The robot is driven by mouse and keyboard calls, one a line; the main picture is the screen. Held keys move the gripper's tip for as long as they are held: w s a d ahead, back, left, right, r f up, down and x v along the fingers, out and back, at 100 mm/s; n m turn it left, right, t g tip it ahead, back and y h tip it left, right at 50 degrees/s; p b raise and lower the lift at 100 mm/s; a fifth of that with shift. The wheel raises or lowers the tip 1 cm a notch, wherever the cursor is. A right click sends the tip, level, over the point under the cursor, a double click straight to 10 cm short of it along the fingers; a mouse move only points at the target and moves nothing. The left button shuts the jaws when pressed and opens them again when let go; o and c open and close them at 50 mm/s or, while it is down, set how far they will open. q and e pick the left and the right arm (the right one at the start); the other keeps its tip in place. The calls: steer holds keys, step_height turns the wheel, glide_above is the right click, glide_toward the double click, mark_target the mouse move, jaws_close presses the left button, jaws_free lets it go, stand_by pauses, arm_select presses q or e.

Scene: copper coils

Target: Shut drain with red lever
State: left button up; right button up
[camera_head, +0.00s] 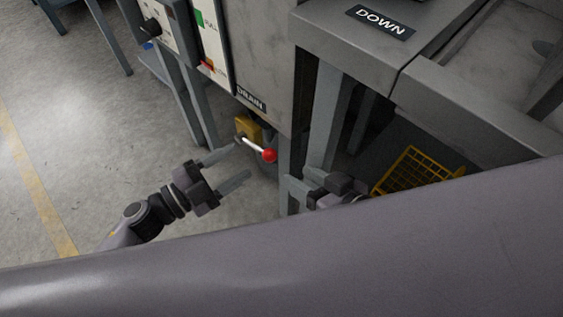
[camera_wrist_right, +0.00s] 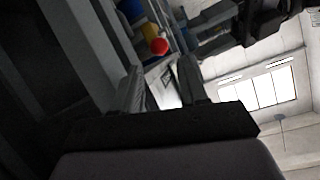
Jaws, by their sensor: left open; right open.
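The drain lever is a pale rod with a red ball knob (camera_head: 269,156), coming out of a yellow valve block (camera_head: 248,127) below the DRAIN label (camera_head: 250,98). The rod slants down to the right in the head view. My left gripper (camera_head: 233,167) is open and empty, its fingers pointing toward the lever, just below and left of the knob. My right gripper (camera_head: 298,183) is open and empty, to the right of the knob beside a grey post. In the right wrist view the red knob (camera_wrist_right: 159,46) shows beyond the open fingers (camera_wrist_right: 163,82), apart from them.
A grey cabinet (camera_head: 268,45) with a control panel (camera_head: 213,40) stands above the lever. A grey table (camera_head: 370,62) with a DOWN label is at the right, its posts close to my right gripper. A yellow crate (camera_head: 418,172) is beneath. Open floor (camera_head: 75,130) lies left.

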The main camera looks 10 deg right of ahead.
mark_target(268, 155)
arm_select(q)
steer(key=shift+m+g, duration=0.8)
steer(key=b+x, duration=0.1)
steer(key=x, duration=0.1)
steer(key=f+x, duration=0.1)
steer(key=x, duration=0.2)
steer(key=f+b+x, duration=0.1)
steer(key=x, duration=0.2)
steer(key=shift+s+d+b, duration=0.1)
steer(key=shift+d+b, duration=0.05)
steer(key=shift+b, duration=0.2)
steer(key=shift+c, duration=0.3)
jaws_close()
